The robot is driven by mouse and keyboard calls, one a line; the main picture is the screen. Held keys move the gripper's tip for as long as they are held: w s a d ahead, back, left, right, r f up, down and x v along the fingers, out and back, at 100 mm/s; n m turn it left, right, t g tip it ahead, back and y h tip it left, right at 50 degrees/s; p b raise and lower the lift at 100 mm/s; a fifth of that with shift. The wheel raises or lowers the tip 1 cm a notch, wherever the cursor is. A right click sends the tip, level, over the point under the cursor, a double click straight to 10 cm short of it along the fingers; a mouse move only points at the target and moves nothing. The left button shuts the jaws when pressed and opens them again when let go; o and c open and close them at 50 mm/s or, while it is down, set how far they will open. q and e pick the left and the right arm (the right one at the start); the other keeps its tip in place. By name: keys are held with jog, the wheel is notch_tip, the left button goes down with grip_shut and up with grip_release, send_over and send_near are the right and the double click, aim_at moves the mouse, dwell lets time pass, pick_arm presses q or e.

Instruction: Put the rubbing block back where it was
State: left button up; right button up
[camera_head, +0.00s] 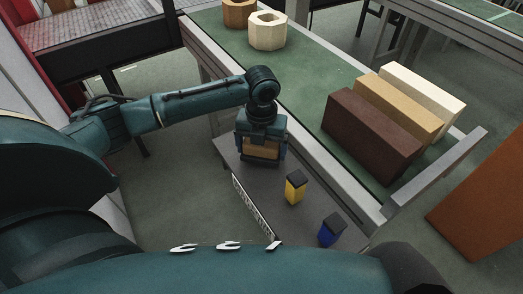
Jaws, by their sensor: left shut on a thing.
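My left gripper (262,158) points down over the left part of a grey shelf (222,146). It is shut on an orange-brown block (262,147), which shows between the fingers and is partly hidden by them. I cannot tell if this block touches the shelf. A yellow block with a black top (295,188) stands on the shelf to the right of the gripper. A blue block with a black top (331,230) stands nearer, at the shelf's right end. My right gripper is not in view.
A green-topped conveyor (310,75) runs behind the shelf. It bears dark brown (370,137), tan (401,102) and cream (425,90) long blocks, plus a pale octagonal ring (267,31) and a brown ring (239,13). A grey rail (437,175) closes its right end.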

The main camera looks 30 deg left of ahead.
pick_arm(q)
jog(key=shift+f, duration=0.75)
jog(key=shift+f, duration=0.15)
jog(key=o, duration=1)
notch_tip(320, 180, up, 12)
jog(key=shift+r, duration=0.15)
